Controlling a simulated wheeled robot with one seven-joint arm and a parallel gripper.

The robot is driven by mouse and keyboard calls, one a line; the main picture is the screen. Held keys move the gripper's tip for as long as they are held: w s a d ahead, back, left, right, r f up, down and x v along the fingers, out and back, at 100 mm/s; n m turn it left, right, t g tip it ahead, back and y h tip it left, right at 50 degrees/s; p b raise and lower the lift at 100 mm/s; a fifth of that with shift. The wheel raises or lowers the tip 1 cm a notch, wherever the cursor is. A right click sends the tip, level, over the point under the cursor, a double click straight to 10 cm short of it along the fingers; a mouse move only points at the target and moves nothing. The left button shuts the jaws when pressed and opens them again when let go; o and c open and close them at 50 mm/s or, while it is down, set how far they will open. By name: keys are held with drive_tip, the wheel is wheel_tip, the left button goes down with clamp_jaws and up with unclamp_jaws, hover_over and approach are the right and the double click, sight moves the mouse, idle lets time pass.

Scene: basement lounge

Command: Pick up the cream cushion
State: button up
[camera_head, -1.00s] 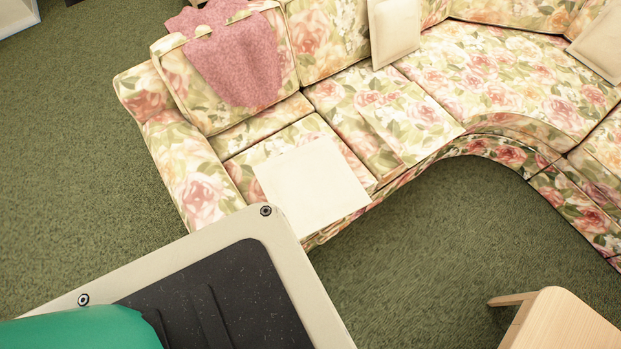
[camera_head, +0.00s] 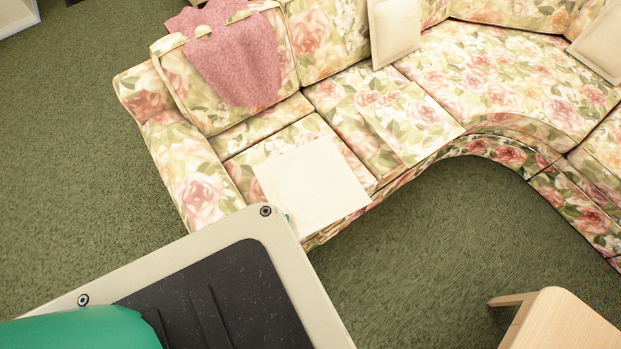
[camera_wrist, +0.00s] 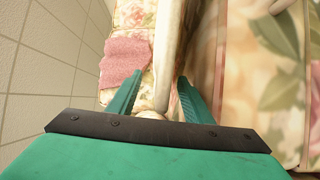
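The cream cushion (camera_head: 312,187) lies on the left seat of the floral sofa in the head view, its near corner beside my own body. In the wrist view, a long cream edge (camera_wrist: 168,45), apparently this cushion seen edge-on, runs down toward the space between my fingers. My gripper (camera_wrist: 161,77) is open, with one green finger on each side of that edge. I cannot tell whether either finger touches it. In the head view only a tiny teal bit of my gripper (camera_head: 287,217) shows at the cushion's near-left edge; the rest is hidden.
The floral sofa (camera_head: 480,75) curves away to the right. A pink throw (camera_head: 238,60) hangs over its left backrest. Other cream cushions lean at the back (camera_head: 394,32) and far right (camera_head: 600,42). A wooden table (camera_head: 565,322) stands at lower right. Green carpet (camera_head: 430,250) is clear between.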

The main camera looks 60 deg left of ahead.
clamp_jaws()
drive_tip(key=shift+r, duration=0.15)
